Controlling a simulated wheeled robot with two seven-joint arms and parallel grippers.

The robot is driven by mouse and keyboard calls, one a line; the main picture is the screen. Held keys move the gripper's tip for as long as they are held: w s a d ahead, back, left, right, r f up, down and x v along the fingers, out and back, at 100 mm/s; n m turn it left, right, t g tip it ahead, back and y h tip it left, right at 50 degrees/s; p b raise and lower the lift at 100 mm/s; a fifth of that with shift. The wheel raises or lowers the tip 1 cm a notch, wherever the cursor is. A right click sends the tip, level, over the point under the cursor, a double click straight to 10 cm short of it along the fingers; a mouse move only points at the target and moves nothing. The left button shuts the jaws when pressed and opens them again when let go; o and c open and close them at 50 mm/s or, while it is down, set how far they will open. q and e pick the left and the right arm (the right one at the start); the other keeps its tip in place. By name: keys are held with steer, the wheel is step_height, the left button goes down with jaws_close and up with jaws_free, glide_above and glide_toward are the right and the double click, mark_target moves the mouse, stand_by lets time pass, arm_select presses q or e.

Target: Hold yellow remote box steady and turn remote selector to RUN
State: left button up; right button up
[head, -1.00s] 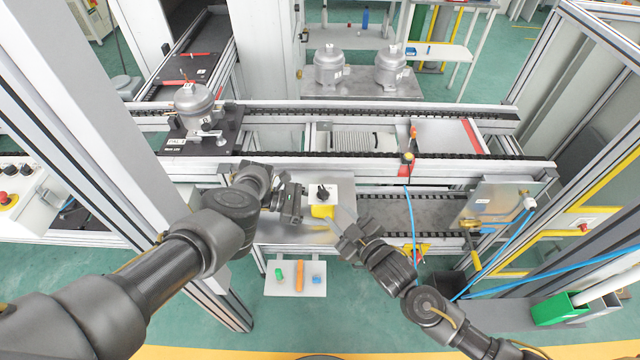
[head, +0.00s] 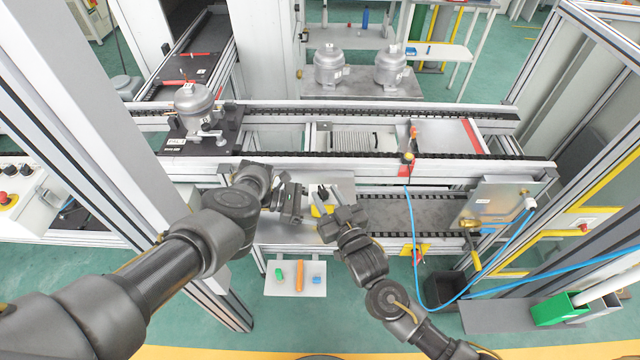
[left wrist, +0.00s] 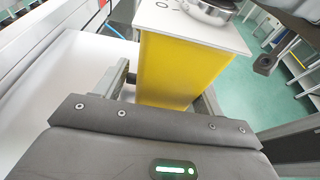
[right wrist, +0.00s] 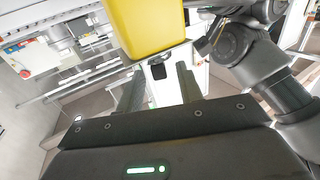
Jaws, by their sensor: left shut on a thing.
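The yellow remote box (head: 321,211) is held up over the table in front of the conveyor. My left gripper (head: 305,202) is shut on it from the left. In the left wrist view the fingers lie along both sides of the yellow body (left wrist: 180,72). The box has a white top face with a round metal selector base (left wrist: 208,10), cut off by the frame edge. My right gripper (head: 328,203) is at the right of the box in the head view, its fingers partly covering the top face and selector. In the right wrist view its fingers (right wrist: 158,90) are apart, with the yellow box (right wrist: 152,25) beyond them.
A conveyor with black chain (head: 405,212) runs behind and to the right. A grey metal box (head: 495,200) with a blue hose stands at the right. A small white shelf (head: 312,283) with coloured pieces lies below. A compressor (head: 193,108) sits on the upper line.

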steer(key=shift+x, duration=2.25)
jaws_close()
